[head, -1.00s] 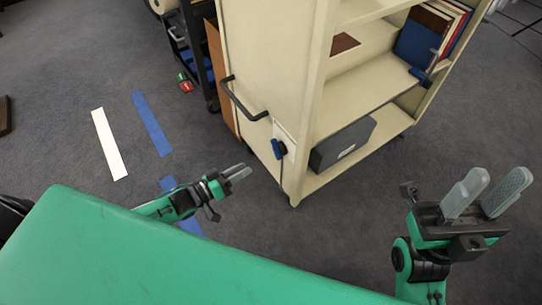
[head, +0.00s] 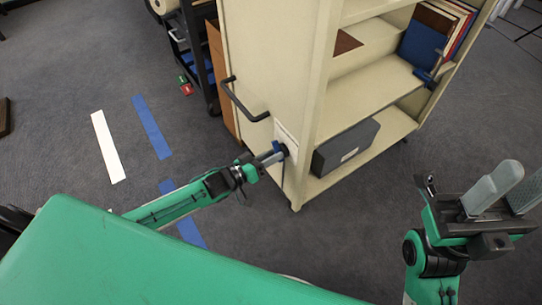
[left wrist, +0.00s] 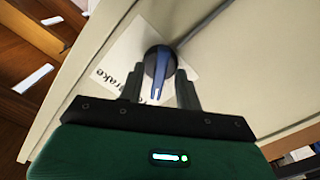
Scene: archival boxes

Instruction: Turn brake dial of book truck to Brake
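The cream book truck (head: 270,60) stands in the middle of the head view. Its blue brake dial (head: 281,147) is on a pale label plate on the near end panel. In the left wrist view the dial (left wrist: 158,62) has its lever pointing down toward my gripper, and "Brake" is printed to its left. Another word is mostly hidden. My left gripper (left wrist: 160,80) is open, with one finger on each side of the lever and visible gaps; it also shows at the dial in the head view (head: 274,156). My right gripper (head: 503,190) is open and empty at the right.
A black handle (head: 243,103) sticks out of the truck's end panel above the dial. A grey box (head: 345,147) lies on the lowest shelf and books (head: 432,35) stand higher up. Blue and white strips lie on the open carpet at left.

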